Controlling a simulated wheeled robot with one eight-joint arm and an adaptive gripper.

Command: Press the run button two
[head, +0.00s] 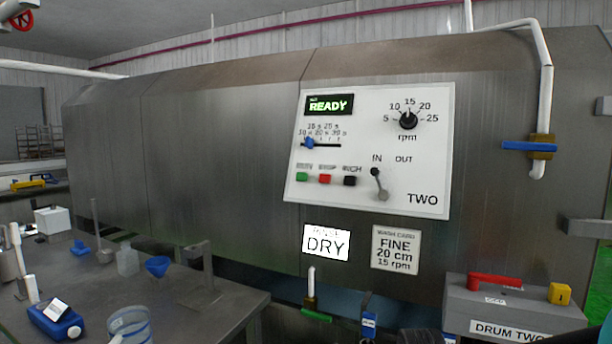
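A white control panel (425,160) marked TWO is fixed to the front of the large steel drum housing (220,150). The green display (330,105) above reads READY. Nothing covers the buttons. My gripper is not recognizable in the head view.
The panel also holds a slider (310,143), an rpm knob (408,120) and an IN/OUT lever (379,184). A grey DRUM TWO box (512,309) stands below right. A cluttered metal table (230,303) is at lower left. The space before the panel looks clear.

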